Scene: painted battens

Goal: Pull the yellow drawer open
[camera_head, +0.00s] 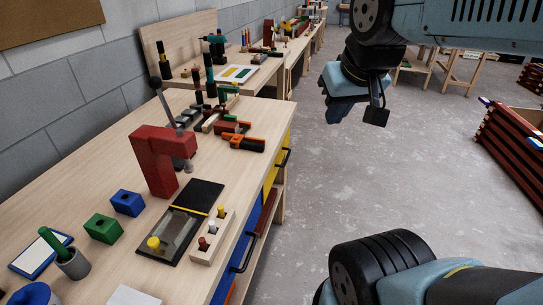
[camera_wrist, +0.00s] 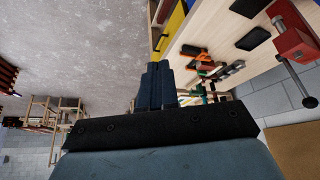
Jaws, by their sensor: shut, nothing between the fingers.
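The yellow drawer (camera_head: 269,181) is in the front of the long wooden workbench, seen at a steep angle in the head view. A dark bar handle (camera_head: 284,158) stands out near it. In the wrist view the yellow drawer front (camera_wrist: 174,27) is at the top, with a dark handle (camera_wrist: 160,42) beside it. My gripper (camera_wrist: 157,67) has its fingers together and empty, apart from the drawer. In the head view my gripper end (camera_head: 345,90) hangs over the floor, right of the bench; its fingertips are hard to make out there.
A blue drawer (camera_head: 249,225) with a dark handle (camera_head: 242,256) is nearer me. A red clamp (camera_head: 155,155), coloured blocks and tools stand on the bench top (camera_head: 95,175). A reddish-brown crate (camera_head: 512,135) is at the right. The grey floor (camera_head: 345,180) between is clear.

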